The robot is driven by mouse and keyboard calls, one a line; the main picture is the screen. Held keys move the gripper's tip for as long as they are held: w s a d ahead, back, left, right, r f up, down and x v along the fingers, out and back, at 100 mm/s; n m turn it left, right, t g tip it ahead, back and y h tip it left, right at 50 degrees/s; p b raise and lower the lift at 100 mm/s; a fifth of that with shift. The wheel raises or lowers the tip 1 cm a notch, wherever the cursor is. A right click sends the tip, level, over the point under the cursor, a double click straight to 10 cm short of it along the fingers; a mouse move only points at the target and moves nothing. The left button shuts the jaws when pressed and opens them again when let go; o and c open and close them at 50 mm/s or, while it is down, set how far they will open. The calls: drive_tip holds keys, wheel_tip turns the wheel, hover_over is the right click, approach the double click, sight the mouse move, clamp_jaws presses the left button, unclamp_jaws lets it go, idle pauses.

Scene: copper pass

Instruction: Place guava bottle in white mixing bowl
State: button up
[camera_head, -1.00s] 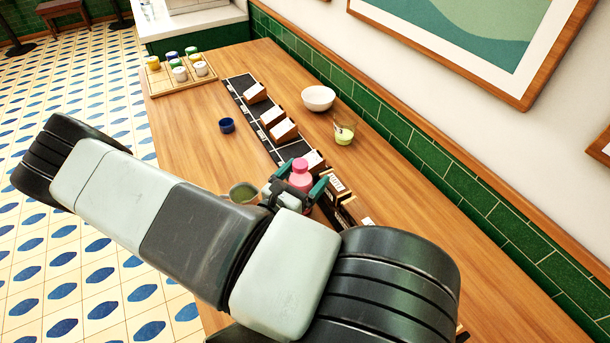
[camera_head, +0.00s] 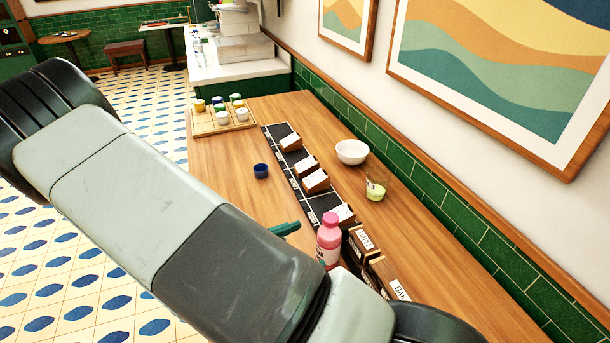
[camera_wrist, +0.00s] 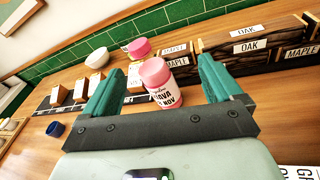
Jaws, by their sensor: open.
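The guava bottle (camera_head: 329,239), pink with a pink cap and a white label, stands upright beside the dark strip on the wooden table. In the wrist view the bottle (camera_wrist: 165,88) shows between the two green fingers of my gripper (camera_wrist: 160,78), with gaps on both sides. My gripper is open. In the head view one green finger shows left of the bottle; my arm hides the rest of the gripper. The white mixing bowl (camera_head: 351,152) stands empty-looking farther back, near the tiled wall; it also shows in the wrist view (camera_wrist: 96,58).
Wooden blocks with labels (camera_head: 362,243) stand close right of the bottle. A glass with green content (camera_head: 375,189) is near the bowl. A small blue cup (camera_head: 261,171) stands left of the dark strip (camera_head: 285,143). A tray (camera_head: 205,126) holds several jars.

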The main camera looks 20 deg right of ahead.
drive_tip(key=s+a+r+m+t+y, duration=0.1)
drive_tip(key=s+r+m+y, duration=0.2)
drive_tip(key=r, duration=0.7)
drive_tip(key=s+a+r+m+y, duration=0.1)
drive_tip(key=s+r+m+y, duration=0.3)
drive_tip(key=r+m+y, duration=0.3)
drive_tip(key=s+a+r+m+t+y, duration=0.1)
drive_tip(key=s+r+m+y, duration=0.2)
drive_tip(key=r, duration=1)
drive_tip(key=m+y, duration=0.3)
drive_tip(key=m, duration=0.1)
drive_tip(key=shift+s+r+t, duration=0.2)
drive_tip(key=shift+s+t, duration=0.1)
drive_tip(key=shift+s, duration=0.1)
drive_tip(key=shift+a, duration=0.1)
